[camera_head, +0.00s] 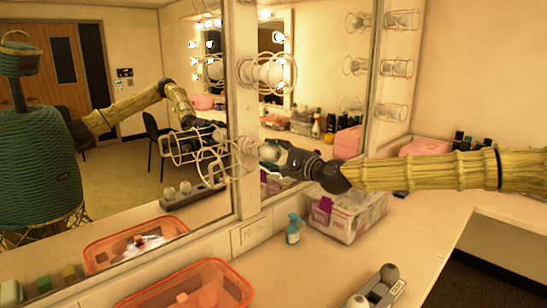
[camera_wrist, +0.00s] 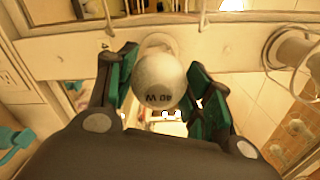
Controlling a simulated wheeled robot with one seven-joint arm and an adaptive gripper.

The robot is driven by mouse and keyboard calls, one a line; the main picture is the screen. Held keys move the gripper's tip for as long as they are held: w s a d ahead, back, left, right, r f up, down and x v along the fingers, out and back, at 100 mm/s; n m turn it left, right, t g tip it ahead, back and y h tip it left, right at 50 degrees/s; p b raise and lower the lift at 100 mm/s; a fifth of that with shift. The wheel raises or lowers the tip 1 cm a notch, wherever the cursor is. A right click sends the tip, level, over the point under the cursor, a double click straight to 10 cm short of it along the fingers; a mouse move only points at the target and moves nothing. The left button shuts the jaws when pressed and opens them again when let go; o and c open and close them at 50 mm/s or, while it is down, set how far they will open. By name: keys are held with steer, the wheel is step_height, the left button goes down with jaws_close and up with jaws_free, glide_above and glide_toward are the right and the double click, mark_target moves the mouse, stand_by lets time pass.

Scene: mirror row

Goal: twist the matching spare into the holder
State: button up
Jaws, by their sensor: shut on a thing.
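My gripper (camera_head: 275,153) is shut on a round whitish bulb (camera_head: 268,153) at the mirror's upright frame. In the wrist view the bulb (camera_wrist: 158,80) sits between the two green-padded fingers and reads "40 W". A pale round holder (camera_wrist: 158,43) shows just behind it; the bulb hides most of it, so I cannot tell whether the bulb's base is inside. A wire cage (camera_head: 240,158) stands beside the bulb in the head view. At the bottom right, a grey bulb (camera_head: 389,273) and a whitish bulb (camera_head: 357,301) stand in a dark rack (camera_head: 378,291).
Another caged lamp (camera_head: 268,72) is on the post above my gripper. An orange tray (camera_head: 190,287), a blue pump bottle (camera_head: 293,230) and a clear box (camera_head: 354,216) stand on the counter (camera_head: 310,272). The mirror (camera_head: 120,195) reflects my arm and the rack.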

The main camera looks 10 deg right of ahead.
steer(key=shift+m, duration=0.3)
steer(key=o, duration=0.9)
steer(key=shift+o, duration=0.2)
steer(key=shift+d, duration=0.1)
